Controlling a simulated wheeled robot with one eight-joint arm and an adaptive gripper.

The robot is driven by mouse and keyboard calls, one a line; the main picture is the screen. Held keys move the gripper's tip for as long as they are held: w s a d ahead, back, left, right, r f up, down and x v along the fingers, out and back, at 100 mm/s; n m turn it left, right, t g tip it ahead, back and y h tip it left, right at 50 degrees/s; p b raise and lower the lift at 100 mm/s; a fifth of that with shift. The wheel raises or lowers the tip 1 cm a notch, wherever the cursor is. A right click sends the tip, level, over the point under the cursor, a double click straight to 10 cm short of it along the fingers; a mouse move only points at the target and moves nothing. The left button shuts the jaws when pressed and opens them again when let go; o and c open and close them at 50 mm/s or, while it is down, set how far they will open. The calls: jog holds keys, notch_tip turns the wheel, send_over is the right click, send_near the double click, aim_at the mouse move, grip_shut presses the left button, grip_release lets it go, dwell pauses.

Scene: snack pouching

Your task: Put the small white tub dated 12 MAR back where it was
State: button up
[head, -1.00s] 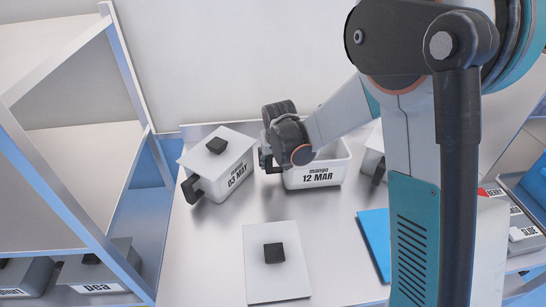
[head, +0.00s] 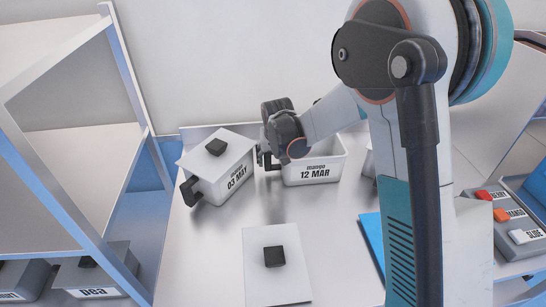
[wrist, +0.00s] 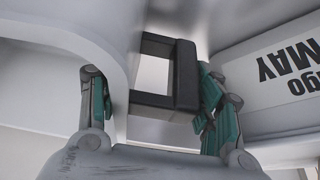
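The white tub labelled mango 12 MAR (head: 315,172) stands uncovered on the metal worktop (head: 215,240); its inside is partly hidden by my arm. My gripper (head: 268,156) is at its left side, in the gap beside the mango 03 MAY tub (head: 228,178). In the wrist view, the black handle (wrist: 187,75) of the 12 MAR tub (wrist: 60,28) lies between my fingers (wrist: 155,105). The fingers stand apart; the right one is close to the handle, and a gap shows on the left. I cannot tell whether either touches it.
A pale lid with a black knob (head: 290,287) lies at the front. The lidded 03 MAY tub stands close on the left. A blue mat (head: 371,238) and another tub (head: 368,165) are partly behind my arm. A button panel (head: 515,240) is right, a shelf (head: 75,165) left.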

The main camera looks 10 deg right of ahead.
jog(key=s+d+r+p, duration=0.2)
jog(key=s+r, duration=0.4)
jog(key=r, duration=0.3)
jog(key=s+d+r+p, duration=0.1)
jog(key=s+d+r, duration=0.1)
jog(key=s+r, duration=0.55)
jog(key=s+d+r+t, duration=0.1)
jog(key=s+d+r, duration=0.1)
jog(key=s, duration=0.8)
jog(key=s+d+r+t, duration=0.1)
jog(key=s+d, duration=0.4)
jog(key=s, duration=0.6)
jog(key=shift+r+t, duration=0.4)
jog(key=shift+r, duration=0.15)
